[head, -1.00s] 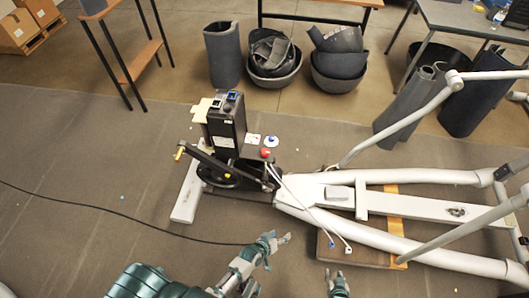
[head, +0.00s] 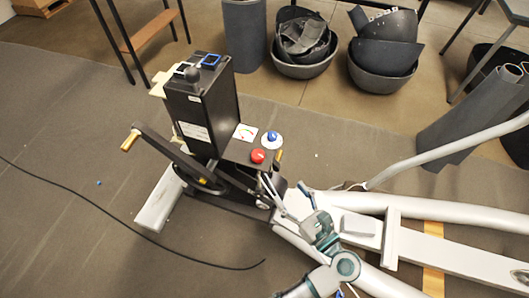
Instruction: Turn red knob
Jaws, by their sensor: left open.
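The red knob (head: 258,156) sits on a small dark panel beside the tall black box of the elliptical machine. A blue knob (head: 272,139) on a round white plate is just behind it. My left gripper (head: 286,188) reaches up from the bottom of the head view. It is open, its fingers pointing toward the panel, a little below and right of the red knob and apart from it in the picture. Thin white cables near the fingers make their outline hard to read. My right gripper is out of view.
White frame tubes (head: 455,205) extend right. A black cable (head: 120,220) lies on the open floor at left.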

